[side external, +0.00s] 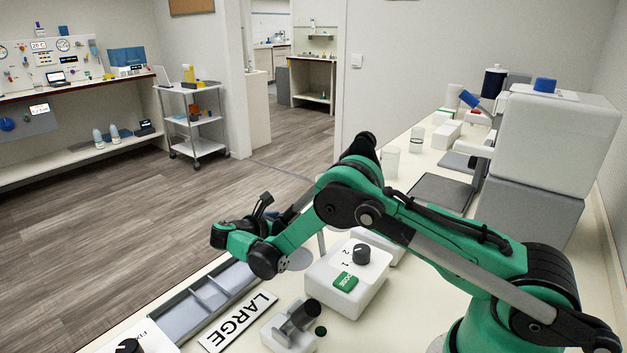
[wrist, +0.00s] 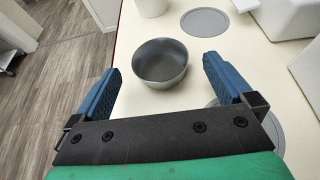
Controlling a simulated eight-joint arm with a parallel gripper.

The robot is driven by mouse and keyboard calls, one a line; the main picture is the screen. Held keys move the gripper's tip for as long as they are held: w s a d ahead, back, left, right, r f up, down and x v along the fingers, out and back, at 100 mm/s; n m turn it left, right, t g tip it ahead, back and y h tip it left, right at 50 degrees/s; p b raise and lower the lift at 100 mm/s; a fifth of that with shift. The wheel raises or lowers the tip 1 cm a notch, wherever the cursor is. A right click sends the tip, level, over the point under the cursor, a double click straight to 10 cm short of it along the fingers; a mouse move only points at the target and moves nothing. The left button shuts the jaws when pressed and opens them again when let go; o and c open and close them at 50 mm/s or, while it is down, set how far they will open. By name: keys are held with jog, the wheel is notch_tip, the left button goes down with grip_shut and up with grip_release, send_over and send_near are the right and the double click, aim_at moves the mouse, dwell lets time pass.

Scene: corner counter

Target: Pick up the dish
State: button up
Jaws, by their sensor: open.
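The dish is a small round grey bowl (wrist: 160,62), upright and empty on the cream counter in the wrist view. My gripper (wrist: 160,70) has its two blue fingers spread wide, one to the left and one to the right of the bowl in the picture. Neither finger visibly touches the bowl, and nothing is held. In the side external view I cannot make out the bowl; my arm covers part of the counter there.
A flat grey disc (wrist: 206,22) lies beyond the bowl, and a white container (wrist: 152,7) stands at the top. The counter's left edge (wrist: 118,50) drops to the floor close to the bowl. A white box with a knob (side external: 347,280) stands beside my arm.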

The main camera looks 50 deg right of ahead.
jog(key=shift+x, duration=1.9)
jog(key=shift+c, duration=0.2)
jog(key=c, duration=1.3)
